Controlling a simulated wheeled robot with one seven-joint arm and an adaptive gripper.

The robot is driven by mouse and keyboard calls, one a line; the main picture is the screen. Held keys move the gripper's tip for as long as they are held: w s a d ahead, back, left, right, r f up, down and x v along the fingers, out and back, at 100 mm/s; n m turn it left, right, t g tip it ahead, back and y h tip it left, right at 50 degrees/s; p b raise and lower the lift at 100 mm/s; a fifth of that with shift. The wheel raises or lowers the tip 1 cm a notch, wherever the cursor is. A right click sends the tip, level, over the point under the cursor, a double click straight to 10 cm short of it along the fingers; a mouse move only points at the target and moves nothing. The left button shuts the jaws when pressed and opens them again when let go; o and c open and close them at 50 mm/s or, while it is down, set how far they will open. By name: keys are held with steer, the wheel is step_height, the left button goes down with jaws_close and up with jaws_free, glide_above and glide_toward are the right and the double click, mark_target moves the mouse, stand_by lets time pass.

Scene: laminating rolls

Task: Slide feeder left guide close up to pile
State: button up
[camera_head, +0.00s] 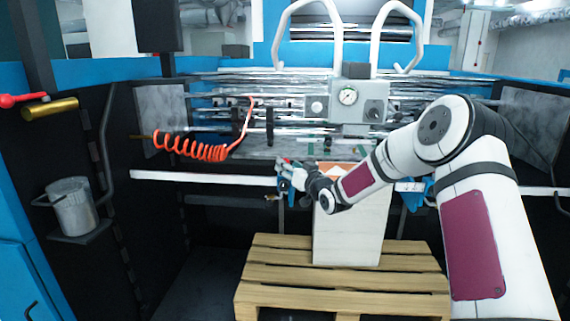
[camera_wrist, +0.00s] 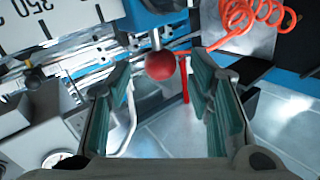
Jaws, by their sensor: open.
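The pile (camera_head: 349,235) is a tall white stack with an orange and white top, standing on the wooden pallet. My gripper (camera_head: 282,165) is at the pile's upper left, in front of the feeder bar. In the wrist view my gripper (camera_wrist: 161,78) is open, with its two green-padded fingers apart. A red ball knob (camera_wrist: 160,66) on a short metal rod lies between the fingers, with a gap visible on both sides. The rod comes from a blue block (camera_wrist: 150,14), which appears to be the left guide. In the head view my gripper and wrist largely hide this guide.
A blue right guide (camera_head: 416,190) is on the pile's other side. A white bar (camera_head: 200,177) crosses the machine front. A coiled orange hose (camera_head: 190,148) hangs to the left. The wooden pallet (camera_head: 275,270) is below. A ruler scale (camera_wrist: 45,22) shows in the wrist view.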

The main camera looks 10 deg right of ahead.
steer(key=shift+x, duration=1.7)
jaws_close()
